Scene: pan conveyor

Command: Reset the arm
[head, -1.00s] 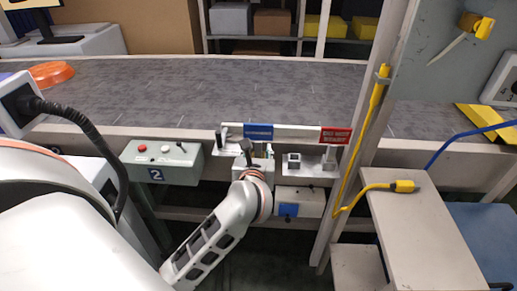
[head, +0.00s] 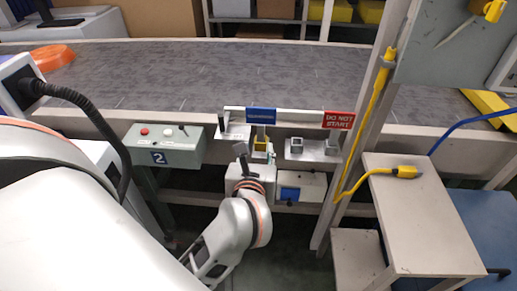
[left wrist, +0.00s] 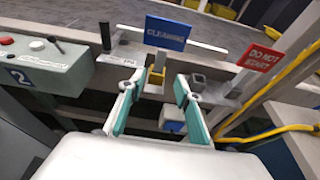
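My left gripper (head: 246,152) is in front of the conveyor's front rail, just left of the blue sign's post. In the left wrist view its teal-padded fingers (left wrist: 160,92) are spread apart with nothing between them. The blue sign (head: 261,115) stands upright on its post in a yellow socket (head: 261,148), beyond the fingers. It also shows in the left wrist view (left wrist: 167,33), apart from the fingertips. My right gripper is in neither view.
A red "DO NOT START" sign (head: 338,121) stands right, by an empty-looking grey socket (head: 296,145). A control box marked 2 (head: 160,148) is left. The frame post (head: 365,125), yellow cable and beige table (head: 425,225) are right. The conveyor (head: 220,80) is behind.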

